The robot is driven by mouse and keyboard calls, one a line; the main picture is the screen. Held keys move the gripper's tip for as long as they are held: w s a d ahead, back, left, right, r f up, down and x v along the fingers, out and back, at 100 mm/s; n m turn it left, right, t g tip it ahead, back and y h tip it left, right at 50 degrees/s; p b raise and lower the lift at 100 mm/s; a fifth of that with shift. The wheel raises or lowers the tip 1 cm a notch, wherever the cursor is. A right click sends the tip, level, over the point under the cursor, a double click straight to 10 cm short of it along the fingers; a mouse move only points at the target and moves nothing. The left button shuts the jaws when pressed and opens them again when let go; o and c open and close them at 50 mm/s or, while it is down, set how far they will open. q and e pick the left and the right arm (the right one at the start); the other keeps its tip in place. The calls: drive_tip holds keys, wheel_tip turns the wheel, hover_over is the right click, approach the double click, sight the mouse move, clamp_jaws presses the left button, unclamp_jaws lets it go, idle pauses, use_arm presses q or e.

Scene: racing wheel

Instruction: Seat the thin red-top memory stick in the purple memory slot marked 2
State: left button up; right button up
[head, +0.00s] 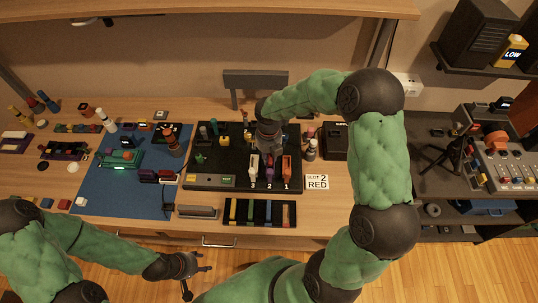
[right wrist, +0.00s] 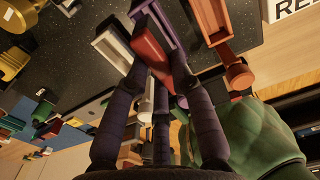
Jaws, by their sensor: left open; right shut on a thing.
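The red-top memory stick (right wrist: 152,48) is between the fingers of my right gripper (right wrist: 158,75), which is shut on it. In the right wrist view it hangs close to the purple slot (right wrist: 162,20), between the white slot (right wrist: 113,46) and the red-orange slot (right wrist: 208,18). I cannot tell whether the stick touches the purple slot. In the head view the purple slot (head: 270,172) stands on the black board, below my right gripper (head: 269,145), whose fingertips are hard to see there. My left gripper (head: 197,272) is open and empty in front of the table edge.
A sign reading "SLOT 2 RED" (head: 317,182) lies right of the black board (head: 212,165). A black tray (head: 228,222) with several coloured sticks lies in front. A blue mat (head: 92,190) with parts is at the left. A dark box (head: 334,142) stands to the right.

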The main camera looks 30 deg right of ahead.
drive_tip(key=shift+p, duration=0.6)
idle(1.0)
drive_tip(key=shift+f+b, duration=0.6)
drive_tip(key=shift+f, duration=0.85)
drive_tip(key=o, duration=1)
drive_tip(key=shift+r, duration=0.1)
wheel_tip(320, 180, up, 12)
drive_tip(key=shift+f, duration=0.1)
idle(0.4)
